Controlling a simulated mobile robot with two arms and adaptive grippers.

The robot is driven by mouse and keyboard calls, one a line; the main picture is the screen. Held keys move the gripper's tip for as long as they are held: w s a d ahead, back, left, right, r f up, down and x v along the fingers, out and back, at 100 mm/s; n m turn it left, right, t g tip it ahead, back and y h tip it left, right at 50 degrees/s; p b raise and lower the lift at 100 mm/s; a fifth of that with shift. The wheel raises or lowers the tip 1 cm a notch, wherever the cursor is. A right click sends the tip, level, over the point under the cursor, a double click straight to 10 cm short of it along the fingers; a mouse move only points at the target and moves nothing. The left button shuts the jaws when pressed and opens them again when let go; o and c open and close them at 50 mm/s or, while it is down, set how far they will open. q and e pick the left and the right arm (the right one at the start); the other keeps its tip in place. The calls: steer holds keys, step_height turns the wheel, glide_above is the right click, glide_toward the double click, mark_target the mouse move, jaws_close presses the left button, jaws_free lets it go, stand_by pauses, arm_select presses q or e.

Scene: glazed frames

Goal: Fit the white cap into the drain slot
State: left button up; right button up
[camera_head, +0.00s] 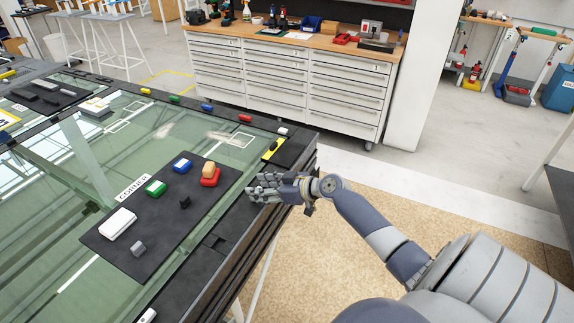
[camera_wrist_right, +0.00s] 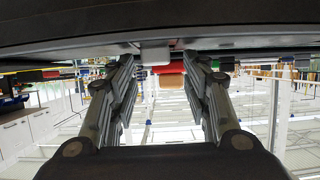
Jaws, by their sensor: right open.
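My right gripper (camera_head: 265,187) is open above the near right rail of the dark frame, right of the black mat. Its two fingers stand apart in the right wrist view (camera_wrist_right: 160,75). A small white piece (camera_wrist_right: 155,56) shows between them there, against the dark edge; I cannot tell whether it is held. In the head view a small white cap (camera_head: 282,131) lies at the frame's far right corner, and another white piece (camera_head: 148,315) is on the rail at the bottom edge. A dark recess (camera_head: 215,242) in the rail may be a drain slot. My left gripper is out of view.
The black mat (camera_head: 172,235) holds a white block (camera_head: 117,223), green block (camera_head: 156,187), blue block (camera_head: 182,166) and a red block (camera_head: 210,178) with a tan piece (camera_head: 208,168). Coloured pieces line the far rail. A drawer bench (camera_head: 290,85) stands behind; floor right is open.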

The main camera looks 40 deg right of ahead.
steer(key=b+v, duration=0.3)
steer(key=v, duration=0.9)
steer(key=shift+r+b, duration=0.25)
steer(key=shift+b, duration=0.05)
steer(key=s+d+f+m+g+h, duration=0.15)
steer(key=s+f, duration=0.25)
steer(key=f, duration=0.7)
steer(key=s+d+f+m+g+h, duration=0.1)
steer(key=s+f+m+g+h, duration=0.15)
steer(key=f, duration=0.85)
steer(key=s+d+f+m+g+h, duration=0.1)
steer(key=s+f, duration=0.3)
steer(key=f, duration=0.7)
steer(key=s+a+f+g, duration=0.2)
steer(key=s+a+f, duration=0.3)
steer(key=s+f, duration=0.3)
steer(key=s+a+f+g, duration=0.2)
steer(key=s+a+f, duration=0.3)
steer(key=s+f, duration=0.35)
steer(key=s+a+f+n+g, duration=0.1)
steer(key=s+a+f, duration=0.2)
steer(key=s+a, duration=0.3)
steer(key=s+a+f+n+g, duration=0.1)
steer(key=s+a+f+n, duration=0.1)
steer(key=s+a+f, duration=0.2)
steer(key=s+a, duration=0.2)
steer(key=s, duration=0.2)
steer(key=shift+a, duration=0.25)
steer(key=shift+s, duration=0.1)
